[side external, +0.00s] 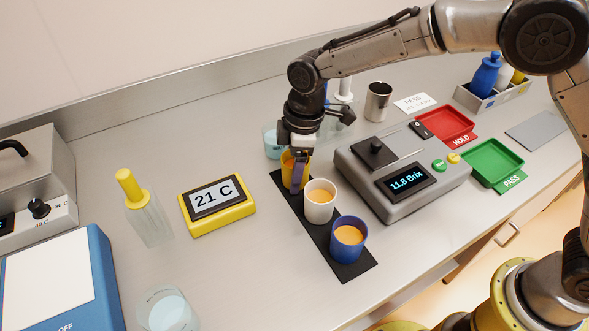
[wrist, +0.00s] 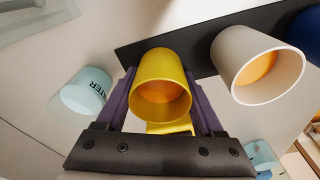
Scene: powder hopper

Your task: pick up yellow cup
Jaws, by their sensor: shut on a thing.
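The yellow cup (side external: 294,172) holds orange liquid and stands at the far end of a black mat (side external: 345,271). My gripper (side external: 297,160) reaches down over it and partly hides it in the side external view. In the wrist view the yellow cup (wrist: 161,85) sits between the two purple fingers of my gripper (wrist: 163,100), which are shut on its sides. The cup looks upright. I cannot tell whether its base touches the mat.
A white cup (side external: 320,201) and a blue cup (side external: 348,238), both with orange liquid, stand on the mat close by. The grey Brix meter (side external: 400,172) is to the right. The yellow 21 C display (side external: 217,205) is to the left. A water beaker (side external: 273,143) stands just behind.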

